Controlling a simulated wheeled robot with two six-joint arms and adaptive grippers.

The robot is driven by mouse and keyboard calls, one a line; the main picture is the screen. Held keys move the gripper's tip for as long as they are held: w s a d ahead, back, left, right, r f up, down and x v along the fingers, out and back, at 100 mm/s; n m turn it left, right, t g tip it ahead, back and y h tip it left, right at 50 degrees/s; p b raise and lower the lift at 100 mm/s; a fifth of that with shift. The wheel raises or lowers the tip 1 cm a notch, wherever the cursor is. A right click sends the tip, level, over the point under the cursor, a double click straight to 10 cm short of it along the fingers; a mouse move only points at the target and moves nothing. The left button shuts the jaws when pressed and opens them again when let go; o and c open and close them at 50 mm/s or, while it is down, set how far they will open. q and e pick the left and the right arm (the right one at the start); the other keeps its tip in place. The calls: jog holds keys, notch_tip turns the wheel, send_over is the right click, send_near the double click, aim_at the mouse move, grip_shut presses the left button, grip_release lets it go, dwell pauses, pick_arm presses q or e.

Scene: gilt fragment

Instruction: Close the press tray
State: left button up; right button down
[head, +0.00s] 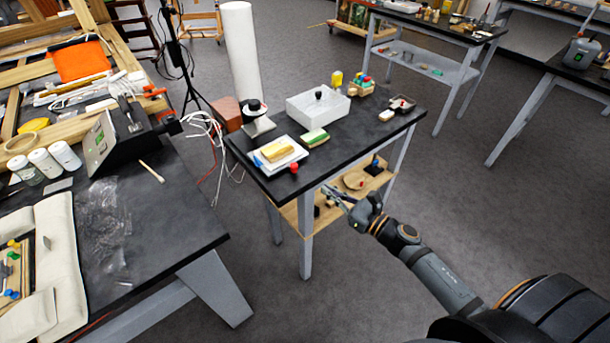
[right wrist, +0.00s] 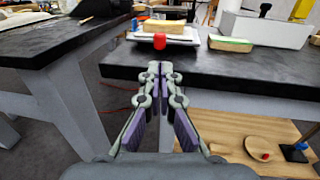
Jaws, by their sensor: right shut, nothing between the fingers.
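A white flat tray (head: 277,158) with a red knob (head: 294,168) at its front lies near the front left edge of the small black table (head: 350,139). A yellowish block (head: 276,152) rests on the tray. In the right wrist view the red knob (right wrist: 159,41) shows just beyond my fingertips, with the tray (right wrist: 185,37) behind it. I cannot tell how far out the tray stands. My right gripper (head: 328,191) is in front of the table, apart from the knob. Its fingers (right wrist: 158,66) are shut and empty. My left gripper is not in view.
A green-and-white block (head: 314,138), a white box (head: 318,103) and small items stand on the same table. A wooden lower shelf (head: 335,205) holds a round disc (head: 355,181).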

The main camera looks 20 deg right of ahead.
aim_at(297, 170)
jog(key=p+x, duration=0.3)
jog(key=x, duration=0.6)
jog(key=shift+w+p, duration=0.15)
jog(key=shift+p, duration=0.2)
jog(key=shift+w+a+f, duration=0.1)
jog(key=shift+d+b+x, duration=0.1)
jog(key=shift+b+x, duration=0.2)
jog(key=shift+x, duration=0.65)
jog(key=shift+d+b+x, duration=0.15)
jog(key=shift+b+x, duration=0.15)
jog(key=shift+x, duration=0.7)
jog(key=shift+d, duration=0.1)
